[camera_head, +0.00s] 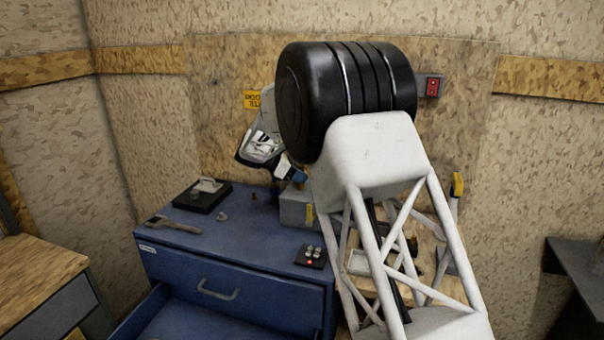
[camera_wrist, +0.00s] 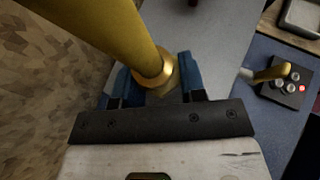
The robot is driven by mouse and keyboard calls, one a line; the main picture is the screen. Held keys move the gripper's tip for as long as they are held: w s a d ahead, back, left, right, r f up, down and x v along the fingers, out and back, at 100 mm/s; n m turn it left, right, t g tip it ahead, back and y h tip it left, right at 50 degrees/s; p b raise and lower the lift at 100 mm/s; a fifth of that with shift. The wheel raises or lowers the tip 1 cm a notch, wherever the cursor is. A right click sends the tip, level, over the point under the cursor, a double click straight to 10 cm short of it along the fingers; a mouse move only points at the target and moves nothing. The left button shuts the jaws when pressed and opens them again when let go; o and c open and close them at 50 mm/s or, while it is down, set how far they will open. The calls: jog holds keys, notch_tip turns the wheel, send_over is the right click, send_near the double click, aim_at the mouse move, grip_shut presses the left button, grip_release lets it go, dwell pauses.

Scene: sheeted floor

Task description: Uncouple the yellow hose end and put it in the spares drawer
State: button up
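The yellow hose end (camera_wrist: 110,28) runs in from the upper left of the wrist view as a thick yellow tube with a brass collar. My gripper (camera_wrist: 158,78) has its blue fingertips on either side of that collar, apparently touching it. In the head view my gripper (camera_head: 290,177) is at a grey block (camera_head: 292,209) on the blue cabinet, with a little brass showing beside the fingertips. Most of the hose is hidden there. The drawer (camera_head: 203,322) at the cabinet's lower front stands open. I cannot tell whether the collar is still joined to the block.
A small black box with knobs and a red light (camera_head: 311,257) sits at the cabinet's front right corner. A wrench (camera_head: 173,225), a black tray (camera_head: 203,196) and small fittings lie on the cabinet top (camera_head: 225,238). A yellow lever (camera_wrist: 272,73) sticks out beside the block.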

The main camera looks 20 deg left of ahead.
jog(key=shift+c, duration=1.2)
jog(key=o, duration=0.3)
jog(key=c, duration=0.4)
jog(key=shift+r, duration=0.2)
grip_shut()
jog(key=shift+r, duration=2.5)
jog(key=shift+r, duration=1.8)
jog(key=shift+s+a+n, duration=0.1)
jog(key=shift+n, duration=0.2)
